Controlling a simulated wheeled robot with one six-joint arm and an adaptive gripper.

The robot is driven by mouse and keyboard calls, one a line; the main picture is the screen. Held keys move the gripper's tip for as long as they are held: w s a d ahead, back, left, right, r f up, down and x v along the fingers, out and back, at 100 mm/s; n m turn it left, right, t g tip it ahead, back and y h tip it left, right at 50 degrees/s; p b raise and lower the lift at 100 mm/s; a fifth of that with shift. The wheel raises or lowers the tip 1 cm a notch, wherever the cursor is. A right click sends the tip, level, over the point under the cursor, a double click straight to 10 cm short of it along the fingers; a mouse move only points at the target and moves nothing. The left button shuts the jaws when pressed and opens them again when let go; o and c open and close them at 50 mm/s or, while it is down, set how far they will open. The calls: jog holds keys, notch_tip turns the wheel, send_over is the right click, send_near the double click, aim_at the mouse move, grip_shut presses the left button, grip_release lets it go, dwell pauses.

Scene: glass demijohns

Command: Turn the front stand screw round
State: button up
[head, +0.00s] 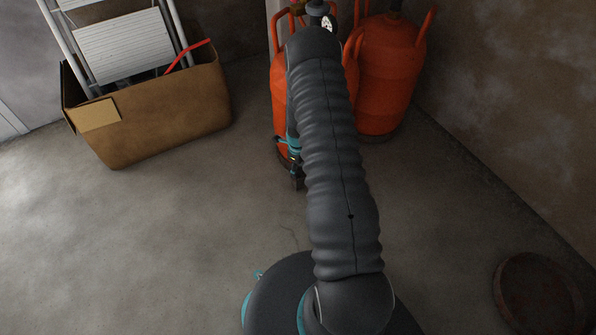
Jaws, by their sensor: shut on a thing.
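I cannot make out the front stand screw or any stand in the head view. My dark arm reaches from the bottom up to the orange cylinders and bends down at its far end. My gripper (297,180) shows only in part, small and dark with teal parts above it, at the left side of the arm. It is in front of the left orange cylinder, pointing down. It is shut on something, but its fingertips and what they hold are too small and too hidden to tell. No glass demijohns show.
Two orange gas cylinders, the left one (281,95) partly behind my arm and the right one (390,70), stand by the back wall. A cardboard box (165,115) with a stepladder (120,45) stands at left. A round brown lid-like object (538,295) lies lower right. The left floor is clear.

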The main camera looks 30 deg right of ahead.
jog(key=shift+m+b, duration=0.45)
jog(key=shift+m, duration=1.05)
jog(key=o, duration=1.1)
jog(key=shift+o, duration=0.2)
notch_tip(320, 180, up, 12)
